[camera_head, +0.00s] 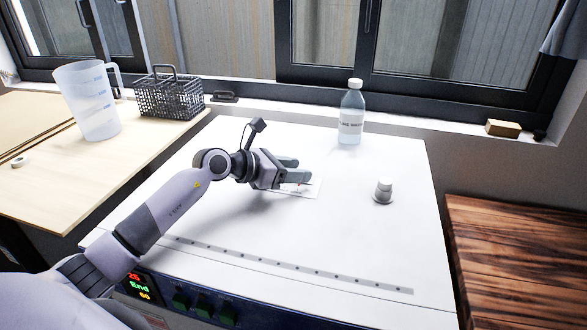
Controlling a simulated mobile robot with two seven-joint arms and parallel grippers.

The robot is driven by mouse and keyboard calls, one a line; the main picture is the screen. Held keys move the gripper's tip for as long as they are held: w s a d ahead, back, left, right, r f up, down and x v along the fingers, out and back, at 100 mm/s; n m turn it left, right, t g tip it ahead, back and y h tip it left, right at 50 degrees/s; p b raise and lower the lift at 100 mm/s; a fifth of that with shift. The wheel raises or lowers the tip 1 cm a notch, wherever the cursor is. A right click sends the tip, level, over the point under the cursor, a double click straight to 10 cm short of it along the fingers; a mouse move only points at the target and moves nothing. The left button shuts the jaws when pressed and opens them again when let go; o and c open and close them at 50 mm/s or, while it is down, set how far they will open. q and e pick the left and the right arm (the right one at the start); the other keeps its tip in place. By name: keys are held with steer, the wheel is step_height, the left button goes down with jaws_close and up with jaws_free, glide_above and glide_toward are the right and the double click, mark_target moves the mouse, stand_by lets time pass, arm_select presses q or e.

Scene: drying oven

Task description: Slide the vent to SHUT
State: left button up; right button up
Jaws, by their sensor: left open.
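The white top of the drying oven (240,225) fills the middle of the view. A pale plate (312,189) with a small red mark lies on it, partly hidden by my left gripper (299,169). The vent slider itself cannot be made out; the gripper may cover it. My left gripper reaches in from the left, its fingers pointing right, low over the plate. It is open, and nothing shows between the fingers. Contact with the plate or slider cannot be told. My right gripper is out of view.
A plastic jug (88,102) and a wire basket (169,97) stand on the left bench. The oven's lit display (139,287) shows at the front.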

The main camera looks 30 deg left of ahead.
arm_select(q)
steer(key=shift+c, duration=0.3)
jaws_close()
steer(key=a+b, duration=0.1)
steer(key=s+a+b, duration=0.1)
steer(key=a, duration=0.1)
steer(key=a+b, duration=0.1)
steer(key=a, duration=0.1)
steer(key=shift+s+f, duration=0.15)
steer(key=shift+f, duration=0.1)
steer(key=shift+s+a+r+b, duration=0.1)
steer(key=shift+a+r+b, duration=0.1)
steer(key=shift+a+b, duration=0.3)
steer(key=shift+a, duration=0.1)
steer(key=shift+o, duration=0.3)
jaws_free()
steer(key=shift+a+r, duration=0.1)
steer(key=shift+a, duration=0.05)
steer(key=shift+s, duration=0.1)
